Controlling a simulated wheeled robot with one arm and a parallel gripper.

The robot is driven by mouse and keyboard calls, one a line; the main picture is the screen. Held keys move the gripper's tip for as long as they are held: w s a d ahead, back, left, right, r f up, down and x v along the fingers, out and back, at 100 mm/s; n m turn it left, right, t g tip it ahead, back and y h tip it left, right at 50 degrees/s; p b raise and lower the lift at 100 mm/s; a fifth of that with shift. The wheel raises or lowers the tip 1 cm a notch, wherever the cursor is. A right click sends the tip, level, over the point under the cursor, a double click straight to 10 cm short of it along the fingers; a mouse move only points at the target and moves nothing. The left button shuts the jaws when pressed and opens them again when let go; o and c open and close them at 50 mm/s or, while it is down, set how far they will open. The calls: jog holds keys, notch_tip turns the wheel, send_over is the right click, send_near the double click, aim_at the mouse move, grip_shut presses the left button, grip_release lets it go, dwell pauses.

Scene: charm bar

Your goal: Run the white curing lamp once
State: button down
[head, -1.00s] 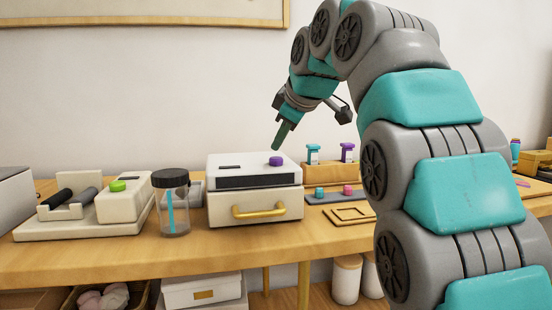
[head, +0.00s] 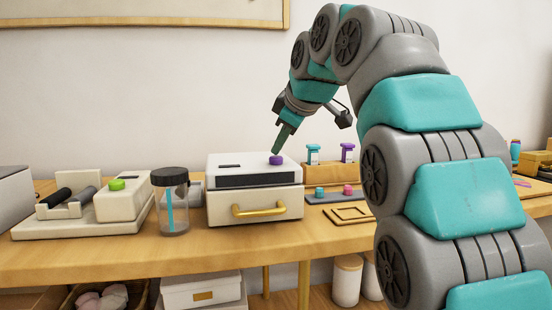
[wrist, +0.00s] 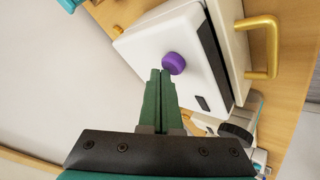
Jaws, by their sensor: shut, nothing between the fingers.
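The white curing lamp (head: 254,190) is a box on the wooden counter. It has a purple button (head: 276,160) on top, a dark front slot and a drawer with a gold handle (head: 258,209). My gripper (head: 276,152) is shut and empty, its green fingers pointing down at the purple button. In the head view the fingertips appear at or just above the button; contact cannot be told. In the wrist view, the shut fingertips (wrist: 161,72) lie close beside the purple button (wrist: 173,63) on the white lamp top (wrist: 150,45).
A jar with a dark lid (head: 171,205) stands just left of the lamp. A cream roller machine with a green button (head: 117,185) is farther left. A wooden rack (head: 325,172) with small bottles and a frame-shaped tray (head: 347,214) are to the right.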

aim_at(280, 158)
jog(key=shift+f+b, duration=0.35)
jog(key=shift+f, duration=0.05)
dwell(0.4)
jog(key=shift+r, duration=0.1)
jog(key=shift+r+p, duration=0.75)
jog(key=shift+r, duration=0.1)
jog(key=shift+r, duration=0.1)
jog(key=shift+r+p, duration=1.95)
jog(key=shift+r, duration=0.5)
